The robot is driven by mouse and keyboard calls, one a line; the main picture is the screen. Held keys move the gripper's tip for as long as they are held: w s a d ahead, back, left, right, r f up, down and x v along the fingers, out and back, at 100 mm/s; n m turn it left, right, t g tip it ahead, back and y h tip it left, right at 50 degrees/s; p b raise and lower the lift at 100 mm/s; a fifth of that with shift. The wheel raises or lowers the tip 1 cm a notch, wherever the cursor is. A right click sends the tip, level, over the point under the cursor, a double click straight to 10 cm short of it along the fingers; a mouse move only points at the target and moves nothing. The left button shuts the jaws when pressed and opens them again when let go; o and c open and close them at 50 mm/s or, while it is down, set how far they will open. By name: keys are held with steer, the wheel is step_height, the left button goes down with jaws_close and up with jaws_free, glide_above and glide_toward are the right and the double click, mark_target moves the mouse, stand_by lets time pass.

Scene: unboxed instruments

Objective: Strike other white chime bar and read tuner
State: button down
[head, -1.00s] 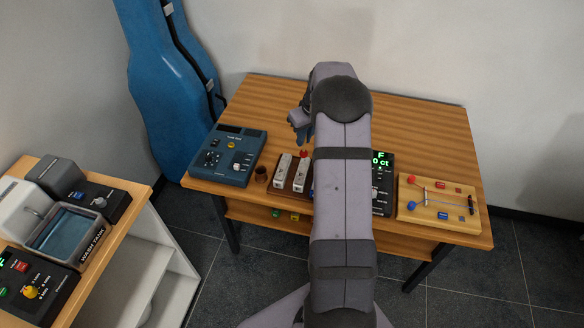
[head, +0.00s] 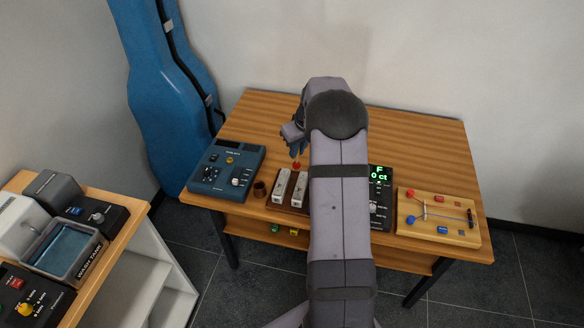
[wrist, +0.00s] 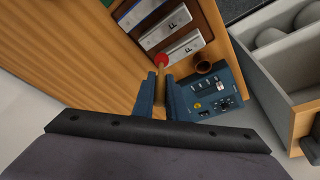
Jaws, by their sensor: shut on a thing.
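My gripper (wrist: 160,82) is shut on a mallet (wrist: 160,72) with a red head, which also shows in the head view (head: 296,166). The mallet head is at the far ends of two white chime bars (head: 281,188) (head: 300,189) on a brown base. In the wrist view, the red head lies near the end of a white bar marked F (wrist: 184,48), beside another F bar (wrist: 165,28). I cannot tell whether it touches. The black tuner (head: 380,198) shows a green "F 0 ct". My arm hides part of the base and tuner.
A brown cup (head: 260,189) and a blue device (head: 226,168) stand left of the bars. A wooden board with coloured pegs (head: 437,214) lies at the right. The back of the table (head: 420,125) is clear.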

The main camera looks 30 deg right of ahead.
steer(key=shift+t, duration=0.8)
steer(key=shift+w+a+r+b, duration=0.2)
steer(key=shift+w+a, duration=0.2)
steer(key=shift+a, duration=0.25)
steer(key=shift+w+a+r+b, duration=0.1)
steer(key=shift+w+a+b, duration=0.2)
steer(key=shift+a, duration=0.4)
steer(key=shift+w+a+r+b, duration=0.15)
steer(key=shift+w+a, duration=0.3)
steer(key=shift+a, duration=0.2)
steer(key=shift+f, duration=0.1)
step_height(320, 180, down, 8)
steer(key=b, duration=0.7)
step_height(320, 180, up, 6)
steer(key=p, duration=0.3)
steer(key=shift+p, duration=0.35)
